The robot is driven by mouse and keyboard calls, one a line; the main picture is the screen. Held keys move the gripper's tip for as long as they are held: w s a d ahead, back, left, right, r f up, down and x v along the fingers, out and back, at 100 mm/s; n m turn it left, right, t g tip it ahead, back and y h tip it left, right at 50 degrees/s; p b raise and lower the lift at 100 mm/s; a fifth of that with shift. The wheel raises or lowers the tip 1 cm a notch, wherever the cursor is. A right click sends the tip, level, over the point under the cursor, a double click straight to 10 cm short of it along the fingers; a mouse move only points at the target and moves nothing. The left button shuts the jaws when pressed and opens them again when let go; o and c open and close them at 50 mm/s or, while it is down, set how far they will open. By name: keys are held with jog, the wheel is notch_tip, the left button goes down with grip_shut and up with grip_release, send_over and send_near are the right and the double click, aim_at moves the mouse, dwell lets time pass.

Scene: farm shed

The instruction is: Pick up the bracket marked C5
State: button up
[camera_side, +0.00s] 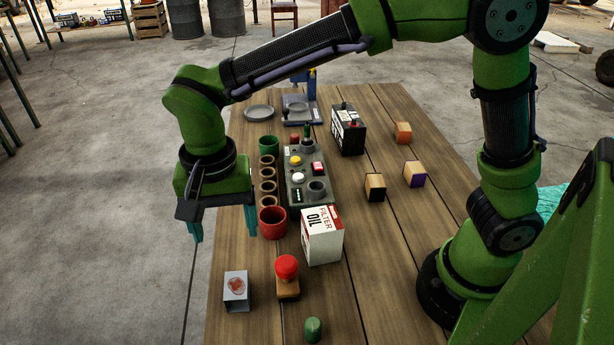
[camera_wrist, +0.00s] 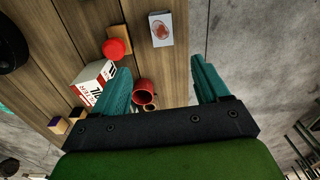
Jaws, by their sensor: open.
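I can read no C5 mark on anything in either view. A small grey, bracket-like piece (camera_side: 236,291) with a reddish round patch stands at the near left of the table. It also shows at the top of the wrist view (camera_wrist: 154,41); whether it is the bracket is unclear. My gripper (camera_side: 222,230) is open and empty, above the table's left edge, behind the grey piece in the side view and apart from it. In the wrist view its teal fingers (camera_wrist: 160,72) are spread wide, with nothing between the tips.
Beside the grey piece is a red-topped wooden stamp (camera_side: 287,277). A red cup (camera_side: 272,222), an oil filter box (camera_side: 322,238) and a button panel (camera_side: 305,175) stand close right of my gripper. A green piece (camera_side: 313,329) is at the near edge. Small blocks (camera_side: 375,187) lie farther right.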

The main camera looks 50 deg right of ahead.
aim_at(235, 285)
jog(key=shift+m, duration=0.3)
notch_tip(235, 285, down, 12)
jog(key=shift+s+r, duration=0.1)
jog(key=shift+r, duration=0.1)
jog(key=shift+a+f, duration=0.2)
jog(key=shift+f, duration=1.15)
jog(key=shift+a+f, duration=0.2)
jog(key=shift+f, duration=1.15)
jog(key=shift+c, duration=0.3)
jog(key=c, duration=1)
jog(key=shift+r, duration=0.1)
jog(key=shift+c, duration=0.2)
